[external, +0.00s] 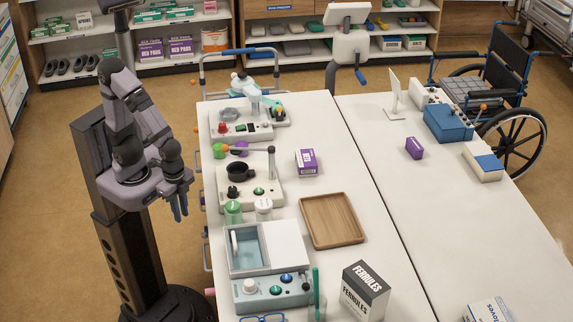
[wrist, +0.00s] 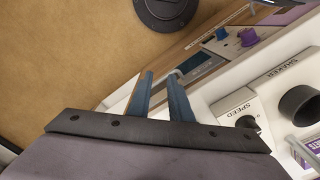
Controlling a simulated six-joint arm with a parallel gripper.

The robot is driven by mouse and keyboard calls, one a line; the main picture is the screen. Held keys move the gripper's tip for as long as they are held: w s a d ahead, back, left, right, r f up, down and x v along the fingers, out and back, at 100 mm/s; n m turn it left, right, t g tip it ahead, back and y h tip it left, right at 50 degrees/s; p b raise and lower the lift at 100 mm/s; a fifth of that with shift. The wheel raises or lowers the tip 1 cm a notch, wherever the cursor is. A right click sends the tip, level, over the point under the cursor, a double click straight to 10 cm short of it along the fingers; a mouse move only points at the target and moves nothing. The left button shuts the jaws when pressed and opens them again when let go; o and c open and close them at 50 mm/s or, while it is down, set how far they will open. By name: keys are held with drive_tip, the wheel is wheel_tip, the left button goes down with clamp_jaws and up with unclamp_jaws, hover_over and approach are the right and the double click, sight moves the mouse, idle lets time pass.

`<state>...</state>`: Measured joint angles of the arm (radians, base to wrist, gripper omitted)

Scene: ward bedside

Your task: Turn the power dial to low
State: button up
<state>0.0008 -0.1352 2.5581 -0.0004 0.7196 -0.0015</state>
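No label reading "power" is legible, so I cannot tell which control is the power dial. In the external view, the front teal-and-white unit has a pale round dial (external: 250,286) and blue and green knobs (external: 280,284). The shaker unit (external: 262,190) behind it has a black knob (external: 232,192), labelled SPEED in the wrist view (wrist: 246,122). The rear unit has a red knob (external: 222,127). My gripper (external: 180,214) hangs left of the table, fingers down, apart from every control. In the wrist view its blue fingers (wrist: 160,75) are separated, with nothing between them.
A wooden tray (external: 332,220), purple box (external: 306,162) and FERRULES box (external: 365,290) stand on the table right of the units. Green-capped and white-capped jars (external: 233,212) stand between the shaker and front units. A walker frame (external: 262,62) and wheelchair (external: 505,80) are farther back.

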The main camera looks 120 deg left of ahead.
drive_tip(key=shift+o, duration=1.1)
drive_tip(key=shift+w, duration=0.2)
drive_tip(key=m+t+y+b, duration=0.8)
drive_tip(key=m+y+b, duration=0.45)
drive_tip(key=m, duration=1.05)
approach(249, 282)
drive_tip(key=shift+y, duration=0.85)
drive_tip(key=f, duration=0.1)
drive_tip(key=a+f+p, duration=0.1)
drive_tip(key=f, duration=0.2)
drive_tip(key=shift+s+a+p, duration=0.1)
drive_tip(key=shift+a+p, duration=0.2)
drive_tip(key=shift+w+r+m+t+y+b, duration=0.15)
drive_tip(key=shift+w+m+t+y+b, duration=0.1)
drive_tip(key=shift+w+y+b, duration=0.15)
drive_tip(key=shift+w+r+m+t+y+b, duration=0.2)
drive_tip(key=shift+w+m+t+y, duration=0.1)
drive_tip(key=shift+w, duration=0.25)
drive_tip(key=shift+p+x, duration=0.95)
drive_tip(key=shift+x, duration=2.7)
